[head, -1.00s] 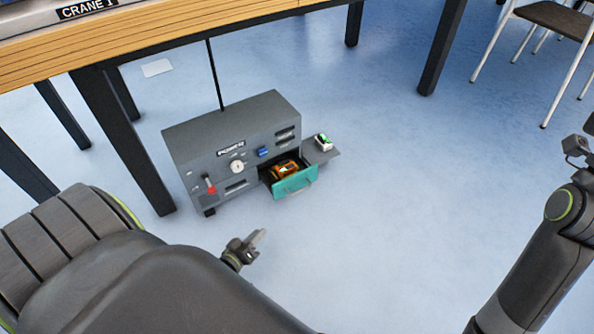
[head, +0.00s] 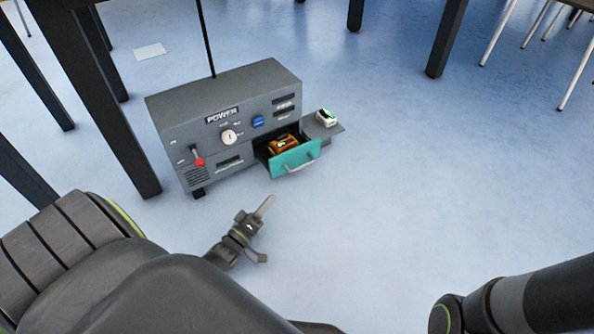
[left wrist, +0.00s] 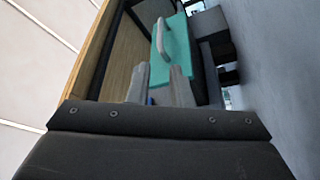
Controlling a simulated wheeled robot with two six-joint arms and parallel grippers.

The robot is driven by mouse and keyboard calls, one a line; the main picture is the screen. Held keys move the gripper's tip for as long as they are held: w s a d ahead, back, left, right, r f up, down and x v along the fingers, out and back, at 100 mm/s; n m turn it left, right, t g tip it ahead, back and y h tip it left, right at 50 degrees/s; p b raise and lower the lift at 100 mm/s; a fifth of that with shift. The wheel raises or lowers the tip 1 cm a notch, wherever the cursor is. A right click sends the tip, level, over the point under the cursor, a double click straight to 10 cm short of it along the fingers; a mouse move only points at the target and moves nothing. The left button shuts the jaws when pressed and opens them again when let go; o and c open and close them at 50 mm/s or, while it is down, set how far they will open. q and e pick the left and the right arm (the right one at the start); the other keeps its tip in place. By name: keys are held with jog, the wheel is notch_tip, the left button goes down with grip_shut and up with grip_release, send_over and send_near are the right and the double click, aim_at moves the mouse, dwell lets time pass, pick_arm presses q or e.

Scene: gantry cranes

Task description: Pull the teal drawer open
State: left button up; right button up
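The teal drawer (head: 294,157) stands pulled out of the front of a grey power box (head: 225,113) on the floor. Its pale bar handle (head: 301,164) faces outward. An orange and black object (head: 284,144) lies inside the drawer. My left gripper (head: 262,230) is below and left of the drawer, apart from it, with its fingers spread and empty. In the left wrist view the teal drawer front (left wrist: 180,50) and its handle (left wrist: 160,38) lie beyond the two fingers (left wrist: 160,84). My right gripper is out of view; only its arm shows at lower right.
A small white and green item (head: 325,117) sits on a grey side shelf (head: 332,130) right of the drawer. Dark table legs (head: 115,120) stand at left.

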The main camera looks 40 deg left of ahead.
aim_at(297, 168)
pick_arm(q)
jog(key=b+x, duration=0.5)
jog(key=x, duration=0.8)
jog(key=shift+w+f, duration=0.1)
jog(key=shift+w, duration=0.1)
jog(key=shift+w+r, duration=0.25)
jog(key=shift+w, duration=0.3)
grip_shut()
